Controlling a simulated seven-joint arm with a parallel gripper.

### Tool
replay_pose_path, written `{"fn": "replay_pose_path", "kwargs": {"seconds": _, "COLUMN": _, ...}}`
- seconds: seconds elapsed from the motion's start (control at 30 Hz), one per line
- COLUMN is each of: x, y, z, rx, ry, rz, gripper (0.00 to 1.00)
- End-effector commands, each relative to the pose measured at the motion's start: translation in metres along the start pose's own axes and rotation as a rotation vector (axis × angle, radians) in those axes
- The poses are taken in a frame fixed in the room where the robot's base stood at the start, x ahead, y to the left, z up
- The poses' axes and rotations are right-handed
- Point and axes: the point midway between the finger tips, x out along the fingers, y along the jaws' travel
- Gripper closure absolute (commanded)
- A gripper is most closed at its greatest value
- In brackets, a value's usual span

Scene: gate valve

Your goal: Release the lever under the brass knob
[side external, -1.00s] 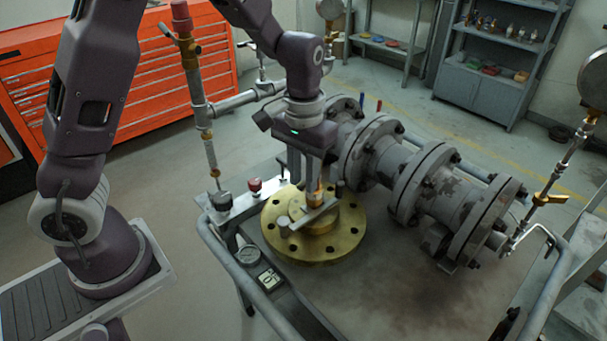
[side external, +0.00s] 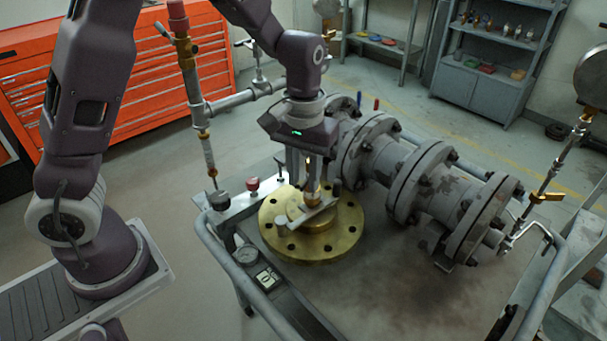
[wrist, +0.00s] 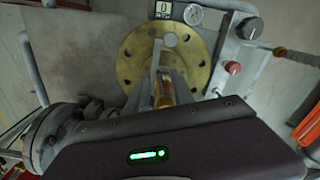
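The brass knob (side external: 313,188) stands upright above the round brass flange (side external: 345,240) on the cart. It shows between my fingers in the wrist view (wrist: 163,92). The lever (side external: 318,214) is a flat grey bar under the knob, reaching over the flange; it also shows in the wrist view (wrist: 156,58). The exact finger contact is partly hidden.
A large grey flanged pipe (side external: 420,185) lies right of the brass flange. The cart's front right surface is clear.

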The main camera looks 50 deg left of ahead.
Motion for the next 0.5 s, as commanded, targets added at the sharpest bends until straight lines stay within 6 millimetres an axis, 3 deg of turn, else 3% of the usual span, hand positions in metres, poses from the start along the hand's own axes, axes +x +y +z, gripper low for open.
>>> {"fn": "replay_pose_path", "kwargs": {"seconds": 0.27, "x": -0.004, "y": 0.000, "z": 0.000, "rx": 0.001, "ry": 0.000, "rz": 0.001, "gripper": 0.72}}
{"fn": "replay_pose_path", "kwargs": {"seconds": 0.5, "x": -0.052, "y": 0.000, "z": -0.001, "rx": 0.000, "ry": 0.004, "rz": 0.003, "gripper": 0.72}}
